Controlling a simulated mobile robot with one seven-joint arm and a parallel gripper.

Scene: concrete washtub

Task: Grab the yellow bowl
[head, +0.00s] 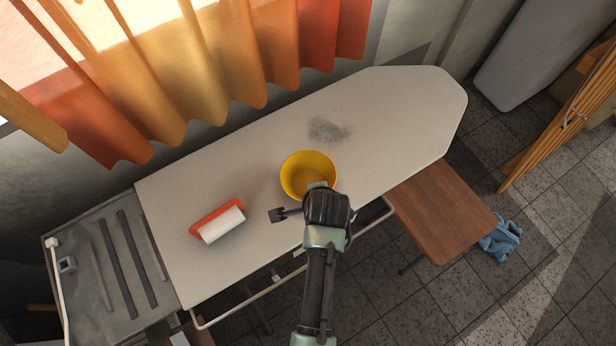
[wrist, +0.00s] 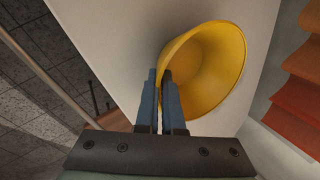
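The yellow bowl (head: 308,172) stands upright on the ironing board, near its middle. In the wrist view the bowl (wrist: 215,70) fills the upper right, its inside showing. In the wrist view the fingers of my gripper (wrist: 160,85) are almost together, with only a narrow gap. The right finger overlaps the bowl's left edge.
The white ironing board (head: 400,115) carries a red-backed brush with a white side (head: 218,221) at left and a grey smudge (head: 328,130). A brown wooden stool (head: 441,212) stands beside it. Orange curtains (head: 200,60) hang behind. The board's right end is clear.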

